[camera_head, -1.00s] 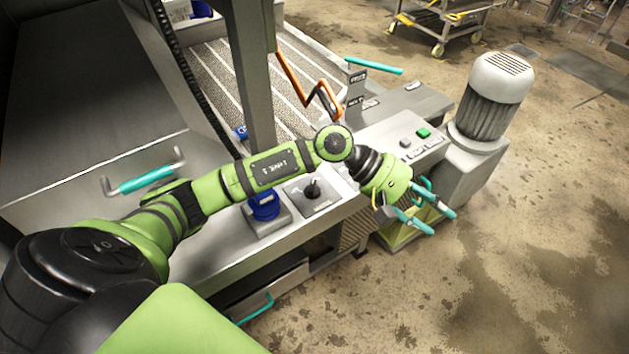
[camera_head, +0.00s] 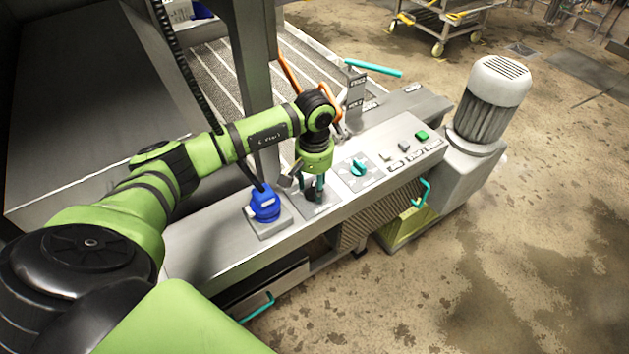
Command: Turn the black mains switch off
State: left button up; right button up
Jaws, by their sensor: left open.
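The black mains switch (camera_head: 312,196) sits on a grey plate (camera_head: 322,209) on the machine's sloped front panel, and is partly hidden by my left gripper. My left gripper (camera_head: 310,187) points down from above, with its teal fingers open at the switch. The frame does not show clearly whether the fingers touch the knob. The switch's exact angle is hard to read behind the fingers. My right gripper is not in view.
A blue valve (camera_head: 265,206) with a dark lever stands just left of the switch. A teal rotary knob (camera_head: 358,168) is close on the right, then several buttons, including a green one (camera_head: 421,135). A teal handle (camera_head: 424,192) and a motor (camera_head: 488,110) lie farther right.

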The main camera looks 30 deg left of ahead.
pick_arm(q)
jog(key=shift+f, duration=0.3)
grip_shut()
